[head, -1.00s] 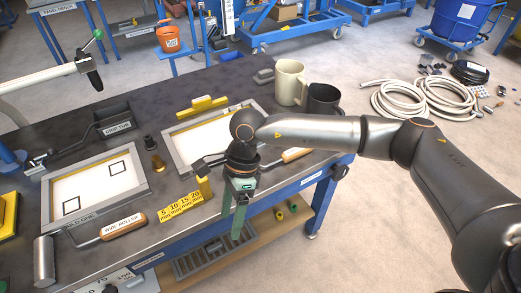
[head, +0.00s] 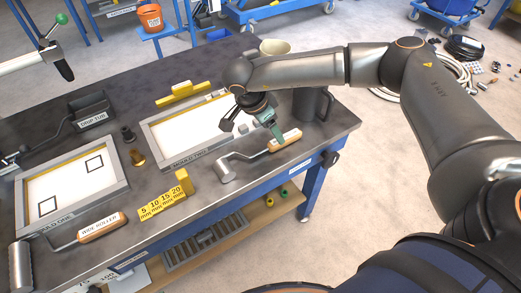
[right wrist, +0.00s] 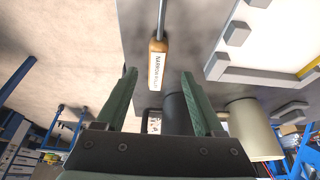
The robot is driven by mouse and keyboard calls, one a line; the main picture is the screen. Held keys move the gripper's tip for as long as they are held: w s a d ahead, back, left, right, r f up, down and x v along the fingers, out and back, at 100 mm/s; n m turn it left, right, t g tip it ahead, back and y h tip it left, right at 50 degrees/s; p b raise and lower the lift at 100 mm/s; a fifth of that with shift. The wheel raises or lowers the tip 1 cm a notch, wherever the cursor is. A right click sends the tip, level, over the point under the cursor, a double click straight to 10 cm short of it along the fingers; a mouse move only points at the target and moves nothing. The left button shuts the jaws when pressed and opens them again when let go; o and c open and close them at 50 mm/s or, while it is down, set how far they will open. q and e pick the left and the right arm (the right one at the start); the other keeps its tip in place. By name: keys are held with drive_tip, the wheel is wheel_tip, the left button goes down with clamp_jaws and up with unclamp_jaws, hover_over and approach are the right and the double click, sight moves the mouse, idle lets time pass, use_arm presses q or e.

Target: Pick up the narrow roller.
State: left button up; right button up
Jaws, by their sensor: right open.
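The narrow roller lies on the bench near its front edge, with a metal roller end (head: 225,170), a bent rod and a wooden handle (head: 287,141) with a white label. In the right wrist view its handle (right wrist: 156,66) shows between the fingers, label facing the camera, the rod running away from the gripper. My right gripper (head: 277,134) is open and empty, its fingers at or just above the handle; contact cannot be told. In the right wrist view the two green fingers (right wrist: 159,76) stand on either side of the handle. My left gripper is not in view.
The wide roller (head: 101,228) and a yellow thickness gauge (head: 163,204) lie further left along the front.

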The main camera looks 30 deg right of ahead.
drive_tip(key=x, duration=0.5)
drive_tip(key=shift+s+f+p, duration=0.2)
drive_tip(key=shift+f+p, duration=0.1)
drive_tip(key=shift+f, duration=0.05)
drive_tip(key=shift+c, duration=0.2)
clamp_jaws()
